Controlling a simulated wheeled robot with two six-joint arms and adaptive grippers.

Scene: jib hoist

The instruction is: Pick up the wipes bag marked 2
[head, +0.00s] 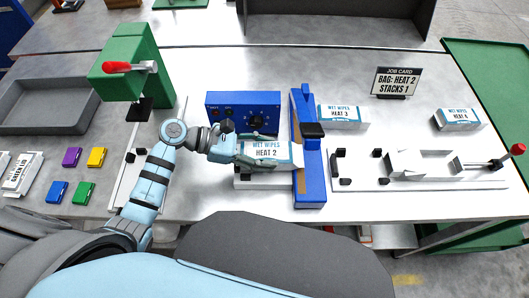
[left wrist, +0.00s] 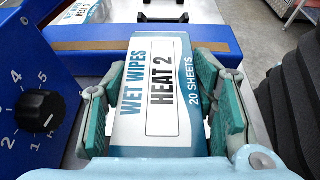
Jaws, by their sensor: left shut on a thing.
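The white and blue wipes bag marked HEAT 2 (head: 266,150) is in front of the blue control box, just left of the long blue sealer bar (head: 307,165). My left gripper (head: 262,159) is shut on it, one finger along each long side. In the left wrist view the bag (left wrist: 163,100) lies between the green finger pads, label up, its far end close to the blue bar. A pale plate (head: 250,183) shows under the bag; I cannot tell whether they touch. My right gripper is not in view.
Bags HEAT 3 (head: 340,115) and HEAT 4 (head: 458,118) lie to the right. A job card (head: 396,81) stands behind. The blue control box (head: 243,112) is close behind my gripper. A green press (head: 130,62) stands left, a white fixture (head: 420,168) right.

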